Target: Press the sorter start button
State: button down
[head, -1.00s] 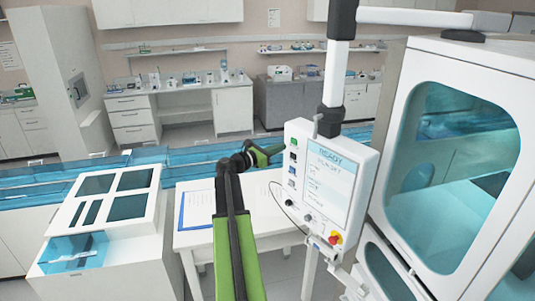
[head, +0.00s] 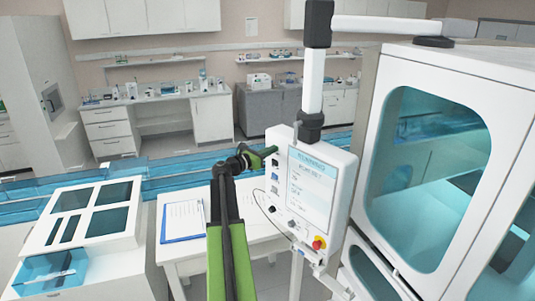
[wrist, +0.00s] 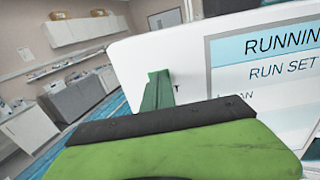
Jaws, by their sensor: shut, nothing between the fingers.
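The control panel (head: 343,190) is a white box hanging from a post, with a light screen (head: 311,190) headed "RUNNING". A column of small buttons (head: 275,177) runs down its left side. My gripper (head: 268,155) is shut and empty at the upper left of the panel, covering the top of that column. In the wrist view, the green fingers (wrist: 156,90) reach to the white panel face (wrist: 180,58), left of the screen (wrist: 270,60). The button at the fingertips is hidden, and I cannot tell whether they touch it.
A red and yellow knob (head: 319,243) is at the panel's lower right. A large white cabinet with a window (head: 425,170) stands to the right. A table with a clipboard (head: 183,220) is below the arm. A white machine (head: 75,225) stands at the left.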

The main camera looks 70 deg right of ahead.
jog(key=shift+s, duration=0.2)
jog(key=v, duration=1.4)
jog(key=shift+w, duration=0.15)
